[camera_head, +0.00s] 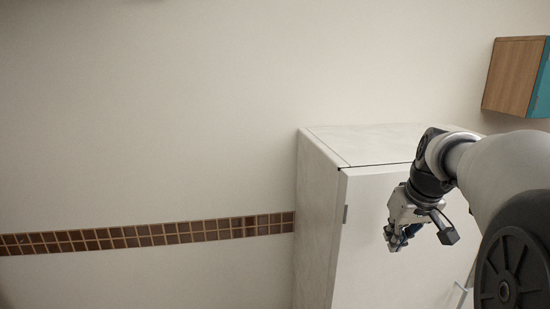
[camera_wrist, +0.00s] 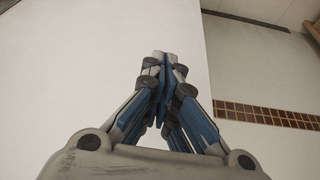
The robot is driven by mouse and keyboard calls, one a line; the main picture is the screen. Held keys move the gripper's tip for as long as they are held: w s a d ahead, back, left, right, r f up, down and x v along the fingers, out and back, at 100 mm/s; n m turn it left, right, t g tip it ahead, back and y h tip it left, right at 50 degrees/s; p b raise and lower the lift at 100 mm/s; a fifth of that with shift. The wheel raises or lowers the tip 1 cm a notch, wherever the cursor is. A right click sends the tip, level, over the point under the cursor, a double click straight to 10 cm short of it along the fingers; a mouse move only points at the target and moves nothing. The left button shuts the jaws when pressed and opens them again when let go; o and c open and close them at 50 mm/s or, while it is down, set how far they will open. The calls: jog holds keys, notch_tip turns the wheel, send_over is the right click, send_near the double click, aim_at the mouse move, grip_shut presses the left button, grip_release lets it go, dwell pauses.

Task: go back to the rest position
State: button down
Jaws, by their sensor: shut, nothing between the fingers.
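My gripper (camera_head: 393,243) hangs at the end of my arm, in front of the white door of a tall cabinet (camera_head: 318,220) on the right of the head view. In the wrist view my gripper (camera_wrist: 162,58) has its fingers together, with nothing between them. The pale cabinet door (camera_wrist: 60,70) fills the left of the wrist view behind the fingers. I cannot tell the exact gap between fingers and door.
A wooden wall box with a teal front (camera_head: 515,77) hangs at the upper right. A brown mosaic tile band (camera_head: 150,235) runs along the wall left of the cabinet. A door handle (camera_head: 461,290) shows at the lower right. The space left of the cabinet looks clear.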

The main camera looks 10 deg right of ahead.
jog(key=s+a+n, duration=0.1)
jog(key=s+a, duration=0.6)
jog(key=a, duration=0.3)
jog(key=s+a, duration=0.6)
jog(key=a, duration=0.5)
jog(key=s+a+f+y+b, duration=0.1)
jog(key=s+a+f+b, duration=0.2)
jog(key=s+f, duration=0.6)
notch_tip(320, 180, down, 2)
jog(key=shift+a+f+n+b, duration=0.15)
jog(key=shift+n+b, duration=0.25)
jog(key=shift+b, duration=0.6)
